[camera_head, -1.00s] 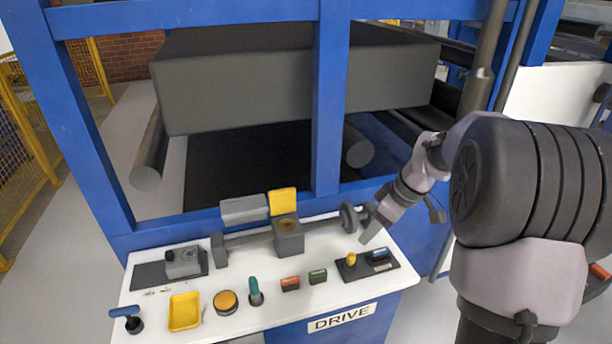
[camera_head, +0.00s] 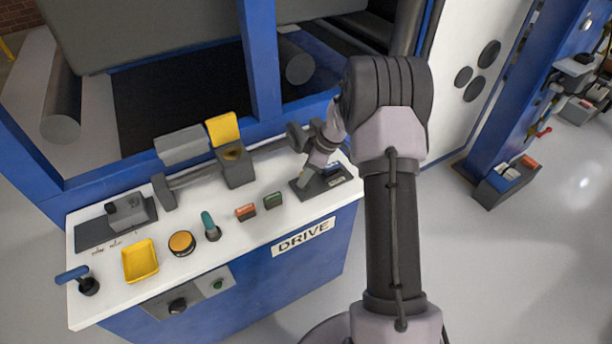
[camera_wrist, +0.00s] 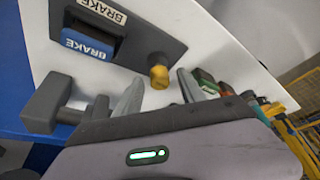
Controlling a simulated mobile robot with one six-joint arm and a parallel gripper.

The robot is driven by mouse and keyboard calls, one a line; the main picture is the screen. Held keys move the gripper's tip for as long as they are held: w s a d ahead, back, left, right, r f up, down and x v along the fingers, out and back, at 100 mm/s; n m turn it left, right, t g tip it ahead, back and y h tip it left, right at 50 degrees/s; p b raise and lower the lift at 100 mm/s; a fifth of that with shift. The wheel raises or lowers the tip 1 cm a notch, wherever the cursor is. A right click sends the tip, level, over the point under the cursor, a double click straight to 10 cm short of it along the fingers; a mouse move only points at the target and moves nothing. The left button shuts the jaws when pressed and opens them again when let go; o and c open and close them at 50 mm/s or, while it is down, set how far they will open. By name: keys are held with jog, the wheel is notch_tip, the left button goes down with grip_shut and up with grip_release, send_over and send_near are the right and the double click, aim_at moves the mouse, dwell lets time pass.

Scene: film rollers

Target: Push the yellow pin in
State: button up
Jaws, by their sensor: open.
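The yellow pin (camera_wrist: 159,74) stands out of a dark plate (camera_wrist: 140,45) on the white console top, beside a blue part marked BRAKE (camera_wrist: 88,43). My gripper (camera_wrist: 162,88) is open in the wrist view. Its two grey fingertips point at the pin, one to each side of it in the picture. I cannot tell whether they touch it. In the head view my gripper (camera_head: 306,178) is low over the dark plate (camera_head: 340,184) at the console's right end, and it hides the pin there.
Red (camera_head: 246,212) and green (camera_head: 273,200) buttons, a teal lever (camera_head: 210,227), a yellow round button (camera_head: 182,243) and a yellow tray (camera_head: 141,261) line the console's front. A hinged yellow flap (camera_head: 222,128) and a grey bar stand behind. Blue posts rise at the back.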

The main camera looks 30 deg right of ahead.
grip_shut()
jog(key=shift+f, duration=0.1)
dwell(1.4)
